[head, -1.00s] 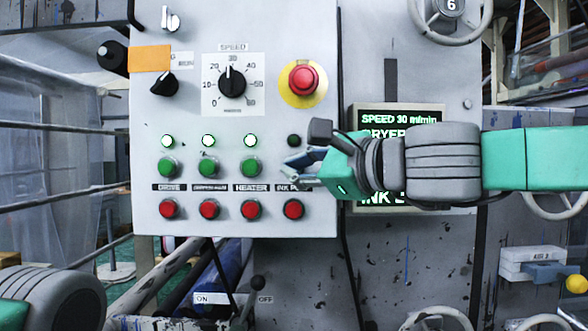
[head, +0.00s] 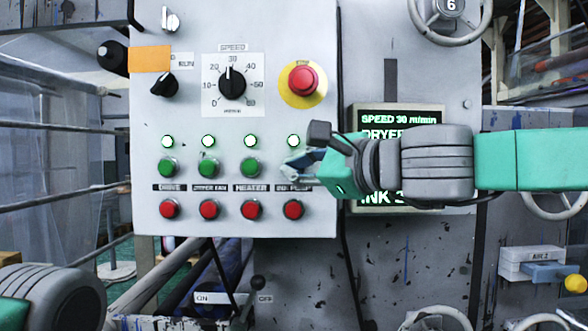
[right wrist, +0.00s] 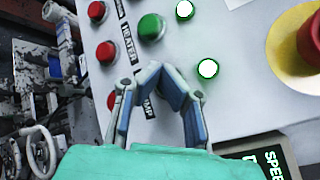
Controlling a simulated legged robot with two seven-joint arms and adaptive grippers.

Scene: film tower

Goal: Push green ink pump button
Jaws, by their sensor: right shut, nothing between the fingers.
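The control panel (head: 180,225) fills the middle of the head view. My right gripper (head: 288,169) is shut and empty, its fingertips at the spot above the ink pump label, in the fourth button column. The green ink pump button is hidden behind the fingers; I cannot tell whether they touch it. The white-green light (head: 294,141) above it is lit, also in the right wrist view (right wrist: 208,68). The red ink pump button (head: 293,209) is below. In the right wrist view the fingertips (right wrist: 162,72) meet against the panel face. My left gripper is out of view.
Green heater button (head: 250,167) is just left of the fingers. The red emergency stop (head: 303,80) on its yellow disc is above. A lit display (head: 400,117) sits behind my right arm. Red heater button (head: 252,209) is lower left.

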